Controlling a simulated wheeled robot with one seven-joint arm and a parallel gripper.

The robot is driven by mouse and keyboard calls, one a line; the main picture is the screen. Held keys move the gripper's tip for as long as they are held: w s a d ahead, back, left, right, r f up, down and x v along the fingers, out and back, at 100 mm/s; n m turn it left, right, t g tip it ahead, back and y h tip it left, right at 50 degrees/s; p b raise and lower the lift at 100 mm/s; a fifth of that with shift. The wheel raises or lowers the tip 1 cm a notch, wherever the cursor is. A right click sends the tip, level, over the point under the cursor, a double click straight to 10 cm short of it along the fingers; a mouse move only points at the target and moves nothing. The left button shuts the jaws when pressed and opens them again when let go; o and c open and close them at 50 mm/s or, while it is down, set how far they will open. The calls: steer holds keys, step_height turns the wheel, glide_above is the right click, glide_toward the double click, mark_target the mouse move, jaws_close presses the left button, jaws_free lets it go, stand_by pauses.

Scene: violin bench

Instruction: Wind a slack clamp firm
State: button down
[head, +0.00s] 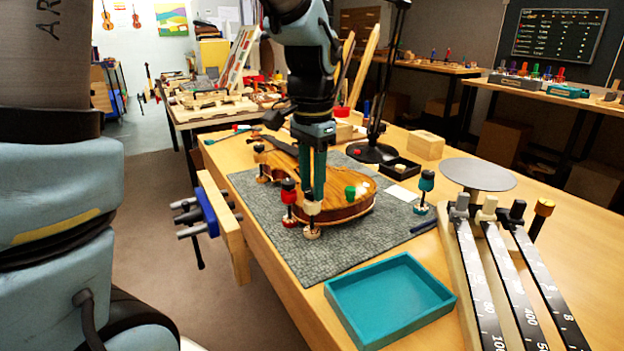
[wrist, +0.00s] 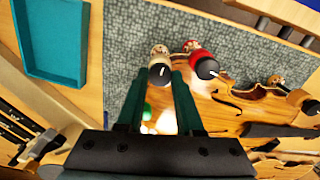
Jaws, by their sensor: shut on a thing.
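The violin body (head: 345,205) lies on a grey mat (head: 290,255) with small clamps around its edge. My gripper (head: 313,195) points down at the near edge, shut on the cream clamp (head: 312,222). In the wrist view the black-topped cream clamp (wrist: 160,66) sits between my fingertips. A red clamp (head: 289,199) stands close to its left; it also shows in the wrist view (wrist: 196,52). A green clamp (head: 351,193) is at the right, and a wood-coloured clamp (head: 260,160) at the far left. How tight each clamp sits I cannot tell.
A teal clamp (head: 425,190) stands apart, right of the violin. An empty teal tray (head: 390,299) lies in front. A rack with black numbered strips (head: 478,285) and a round grey disc (head: 478,174) are at right. A blue vise (head: 207,211) juts from the bench's left edge.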

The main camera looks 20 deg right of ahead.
mark_target(312, 191)
steer(key=m+p, duration=0.2)
steer(key=m, duration=0.1)
steer(key=m+p, duration=0.2)
steer(key=m, duration=0.1)
steer(key=shift+r+m+p, duration=0.2)
steer(key=shift+m+p, duration=0.15)
steer(key=shift+m, duration=0.05)
steer(key=m+p, duration=0.2)
steer(key=m, duration=0.1)
steer(key=shift+p, duration=0.3)
steer(key=shift+f+m+p, duration=0.15)
steer(key=shift+m+p, duration=0.65)
steer(key=shift+m, duration=0.3)
steer(key=c, duration=0.5)
jaws_free()
step_height(312, 191, up, 11)
steer(key=shift+f, duration=0.15)
